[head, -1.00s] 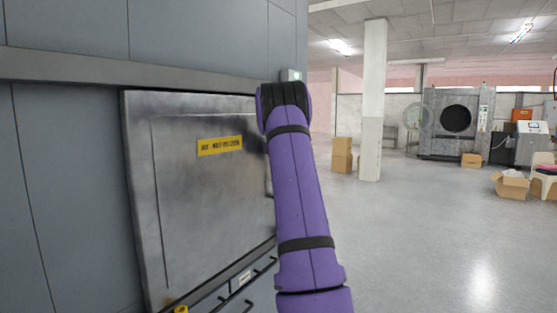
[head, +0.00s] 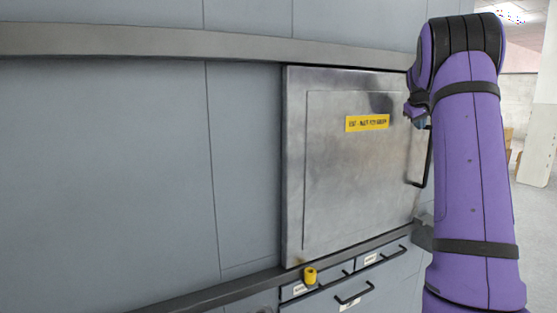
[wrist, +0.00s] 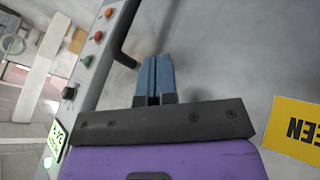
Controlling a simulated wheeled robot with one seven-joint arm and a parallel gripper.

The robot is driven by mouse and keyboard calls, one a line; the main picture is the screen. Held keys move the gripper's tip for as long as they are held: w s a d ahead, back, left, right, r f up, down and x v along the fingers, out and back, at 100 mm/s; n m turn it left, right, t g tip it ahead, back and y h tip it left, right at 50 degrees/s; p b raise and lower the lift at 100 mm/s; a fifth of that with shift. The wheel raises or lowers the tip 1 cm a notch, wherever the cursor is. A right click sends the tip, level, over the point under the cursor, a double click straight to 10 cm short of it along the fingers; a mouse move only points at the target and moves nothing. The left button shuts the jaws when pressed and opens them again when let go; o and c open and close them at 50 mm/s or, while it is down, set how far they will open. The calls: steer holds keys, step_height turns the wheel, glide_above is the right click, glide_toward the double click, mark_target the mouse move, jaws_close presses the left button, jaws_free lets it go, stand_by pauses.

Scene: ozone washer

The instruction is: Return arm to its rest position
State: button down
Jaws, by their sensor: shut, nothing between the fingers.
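My purple arm (head: 470,190) rises at the right of the head view, bent at its black top joint. My gripper (wrist: 154,72) shows blue fingers pressed together with nothing between them in the wrist view. In the head view its tip (head: 419,121) is partly hidden behind my arm, close to the metal door's handle side. The grey metal door (head: 350,190) with a yellow label (head: 367,123) looks shut. Its black handle (head: 427,165) stands at the right edge. I cannot tell whether the fingers touch the door or handle.
Grey wall panels (head: 110,170) fill the left. Below the door are drawers with black handles (head: 354,294) and a yellow knob (head: 310,275). The wrist view shows a panel with red (wrist: 98,36), orange and green buttons beside the fingers. Open floor shows at far right.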

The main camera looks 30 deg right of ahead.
steer(key=s+a+r+t+y, duration=0.1)
steer(key=s+a, duration=0.1)
steer(key=a, duration=1)
steer(key=s+a+r+n+y, duration=0.1)
steer(key=s+a+y, duration=0.15)
steer(key=a, duration=0.95)
steer(key=s+a+r+t, duration=0.1)
steer(key=s+a, duration=0.2)
steer(key=a, duration=0.9)
steer(key=s+a+f+n+y, duration=0.1)
steer(key=s+a+f, duration=0.4)
steer(key=s+a, duration=0.5)
steer(key=s+a+f+n+y, duration=0.1)
steer(key=s+a+f+y, duration=0.1)
steer(key=s+a+f, duration=0.4)
steer(key=s+a, duration=0.4)
steer(key=s, duration=0.1)
steer(key=shift+a+f, duration=0.2)
steer(key=shift+a, duration=0.05)
steer(key=shift+s, duration=0.15)
